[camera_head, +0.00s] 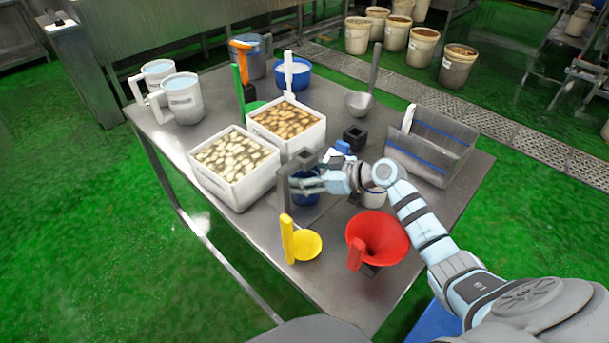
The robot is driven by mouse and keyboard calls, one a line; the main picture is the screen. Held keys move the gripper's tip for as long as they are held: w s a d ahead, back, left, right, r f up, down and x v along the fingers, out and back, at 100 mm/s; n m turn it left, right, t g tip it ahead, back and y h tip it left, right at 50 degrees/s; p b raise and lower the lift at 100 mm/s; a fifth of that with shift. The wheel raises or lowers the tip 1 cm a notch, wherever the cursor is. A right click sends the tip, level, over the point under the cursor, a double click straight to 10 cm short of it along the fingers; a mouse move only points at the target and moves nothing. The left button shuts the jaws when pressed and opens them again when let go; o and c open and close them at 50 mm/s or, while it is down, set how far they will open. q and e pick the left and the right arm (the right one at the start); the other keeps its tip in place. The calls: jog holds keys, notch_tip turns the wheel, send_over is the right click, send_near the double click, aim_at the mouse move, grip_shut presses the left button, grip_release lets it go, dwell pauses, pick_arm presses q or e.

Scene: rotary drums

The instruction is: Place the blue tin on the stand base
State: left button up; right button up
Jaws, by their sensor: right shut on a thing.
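The blue tin (306,198) is at the middle of the table, under and between the fingers of my right gripper (308,184). My right gripper reaches in from the right and is shut on the tin, hiding its upper part. The grey stand (284,188) has an upright just left of the tin and a square holder (305,158) above it. The tin is over or on the stand's flat base; I cannot tell whether it touches. My left gripper is not in view.
Two white tubs (238,193) of pale pieces stand behind left. A yellow scoop (306,245) and red funnel (378,238) are in front. A white cup (374,197), dark block (355,137) and grey bin (430,150) are to the right. The table's (270,243) front left is bare.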

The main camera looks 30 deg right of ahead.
jog(key=o, duration=1.4)
jog(key=shift+o, duration=0.2)
jog(key=shift+s+d+r+p, duration=0.1)
jog(key=shift+r+p, duration=0.1)
jog(key=shift+p, duration=0.1)
jog(key=v, duration=1.1)
jog(key=shift+s, duration=0.25)
jog(key=shift+d+r, duration=0.1)
